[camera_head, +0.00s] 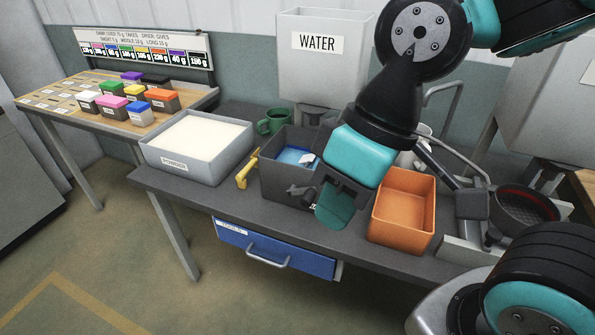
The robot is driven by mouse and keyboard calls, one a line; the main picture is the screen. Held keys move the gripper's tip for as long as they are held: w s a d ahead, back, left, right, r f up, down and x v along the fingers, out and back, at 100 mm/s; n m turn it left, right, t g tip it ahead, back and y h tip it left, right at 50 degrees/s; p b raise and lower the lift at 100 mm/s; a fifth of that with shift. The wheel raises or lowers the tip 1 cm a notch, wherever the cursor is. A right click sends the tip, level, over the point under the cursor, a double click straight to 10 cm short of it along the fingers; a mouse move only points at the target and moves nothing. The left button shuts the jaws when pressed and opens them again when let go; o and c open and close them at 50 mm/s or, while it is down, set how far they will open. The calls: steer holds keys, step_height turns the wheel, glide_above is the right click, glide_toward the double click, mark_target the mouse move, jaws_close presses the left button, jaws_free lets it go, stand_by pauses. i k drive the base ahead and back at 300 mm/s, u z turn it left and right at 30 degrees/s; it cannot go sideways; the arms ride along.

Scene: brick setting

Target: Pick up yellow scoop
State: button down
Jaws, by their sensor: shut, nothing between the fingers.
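The yellow scoop (246,170) is small in the head view. It stands in the narrow gap between the white powder bin and the dark grey bin, near the table's front half. My gripper (325,200) hangs over the front right part of the dark grey bin, to the right of the scoop and apart from it. Its fingers are shut and hold nothing. My gripper and wrist hide part of the dark grey bin and the table behind it.
The powder bin (160,153) stands left of the scoop and the dark grey bin (275,181) right of it. A green mug (270,125) is behind. An orange bin (384,226) is right of my gripper. A blue drawer (240,243) is below the tabletop.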

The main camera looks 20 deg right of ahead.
mark_target(240, 181)
steer(key=z, duration=0.3)
steer(key=k, duration=0.35)
steer(key=u, duration=1.15)
steer(key=i, duration=1.25)
steer(key=z, duration=0.9)
steer(key=i, duration=0.25)
steer(key=z, duration=0.3)
